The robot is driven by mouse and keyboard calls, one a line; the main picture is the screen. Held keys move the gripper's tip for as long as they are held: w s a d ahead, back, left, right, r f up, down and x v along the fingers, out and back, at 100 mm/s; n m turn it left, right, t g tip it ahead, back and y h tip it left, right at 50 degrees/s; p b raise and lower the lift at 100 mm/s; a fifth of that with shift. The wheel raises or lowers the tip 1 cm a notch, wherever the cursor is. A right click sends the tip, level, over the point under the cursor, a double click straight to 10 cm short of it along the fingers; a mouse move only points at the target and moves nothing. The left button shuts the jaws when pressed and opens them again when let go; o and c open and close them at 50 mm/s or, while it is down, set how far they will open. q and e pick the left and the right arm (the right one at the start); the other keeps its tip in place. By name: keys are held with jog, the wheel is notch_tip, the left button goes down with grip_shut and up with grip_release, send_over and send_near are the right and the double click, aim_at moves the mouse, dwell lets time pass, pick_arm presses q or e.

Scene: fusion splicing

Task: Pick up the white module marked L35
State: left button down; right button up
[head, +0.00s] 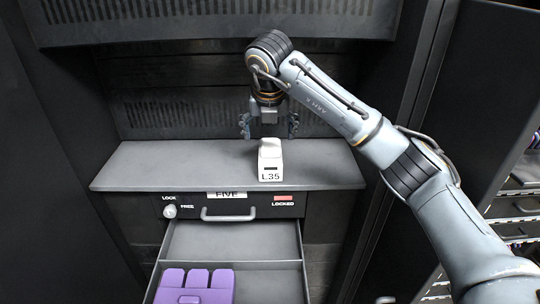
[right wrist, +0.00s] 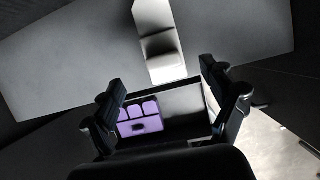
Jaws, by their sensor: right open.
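The white module (head: 270,162) marked L35 stands on the grey shelf top (head: 150,165), near its front edge, with its label facing front. In the right wrist view the module (right wrist: 158,42) is at the top centre, beyond the fingertips. My right gripper (head: 270,132) is open and points down above and just behind the module in the head view. Its two fingers (right wrist: 170,95) are spread with nothing between them in the right wrist view. My left gripper is not in view.
Below the shelf, an open drawer (head: 232,240) holds a purple block piece (head: 193,287). The upper drawer front has a handle (head: 229,215), a white knob (head: 170,211) and a red "LOCKED" marker (head: 283,199). The shelf is clear on both sides of the module.

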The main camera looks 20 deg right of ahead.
aim_at(269, 146)
jog(key=p+x, duration=0.1)
jog(key=x, duration=0.5)
jog(key=shift+w+f+p, duration=0.1)
jog(key=shift+p, duration=0.2)
jog(key=shift+w+f+p, duration=0.1)
jog(key=shift+f+p, duration=0.05)
jog(key=shift+p, duration=0.2)
jog(key=p+x, duration=0.1)
jog(key=x, duration=0.1)
jog(key=p+x, duration=0.1)
jog(key=x, duration=0.1)
jog(key=shift+w+d+p, duration=0.15)
jog(key=shift+d+p, duration=0.1)
jog(key=shift+p, duration=0.05)
jog(key=shift+w+f, duration=0.1)
jog(key=shift+f, duration=0.25)
jog(key=c, duration=1.2)
jog(key=shift+r, duration=0.1)
jog(key=shift+c, duration=1.1)
